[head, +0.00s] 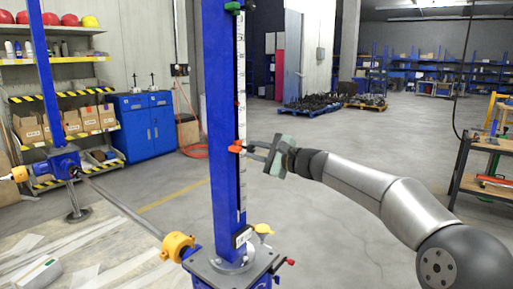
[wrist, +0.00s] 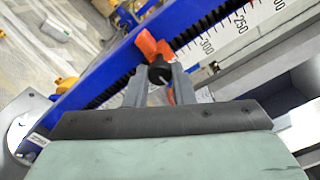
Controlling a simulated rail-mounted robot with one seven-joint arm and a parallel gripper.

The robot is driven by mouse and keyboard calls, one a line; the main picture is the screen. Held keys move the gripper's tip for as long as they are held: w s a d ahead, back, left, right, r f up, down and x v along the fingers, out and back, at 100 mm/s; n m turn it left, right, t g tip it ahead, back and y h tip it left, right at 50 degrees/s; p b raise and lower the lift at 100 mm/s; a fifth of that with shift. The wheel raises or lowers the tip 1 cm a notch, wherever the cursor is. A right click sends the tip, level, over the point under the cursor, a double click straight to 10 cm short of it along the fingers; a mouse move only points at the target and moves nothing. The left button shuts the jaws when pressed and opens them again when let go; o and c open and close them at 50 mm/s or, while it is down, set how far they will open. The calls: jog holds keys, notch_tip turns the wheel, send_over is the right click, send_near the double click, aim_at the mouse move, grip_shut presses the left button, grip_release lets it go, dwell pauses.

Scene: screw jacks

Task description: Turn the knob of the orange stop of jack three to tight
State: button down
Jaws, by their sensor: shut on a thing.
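The blue column of a screw jack (head: 222,110) stands upright in front of me, with a white scale (head: 241,70) along its right side. The orange stop (head: 233,149) sits about mid-height on this column; it also shows in the wrist view (wrist: 148,44). A black knob (wrist: 159,72) sticks out from the stop toward me. My gripper (head: 249,150) reaches in from the right and is shut on the knob, one finger on each side. The knob's far side is hidden. I cannot read the jack's number.
A green stop (head: 233,7) sits higher on the column. A yellow coupling (head: 178,246) and a shaft (head: 120,204) run left to another blue jack (head: 64,160). A workbench (head: 480,185) stands at right. The floor between is clear.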

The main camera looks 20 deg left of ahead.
jog(key=shift+m, duration=0.5)
jog(key=c, duration=1.2)
grip_release()
jog(key=shift+c, duration=0.2)
jog(key=b+v, duration=0.2)
jog(key=v, duration=1.5)
jog(key=shift+d+b, duration=0.25)
jog(key=shift+b, duration=0.05)
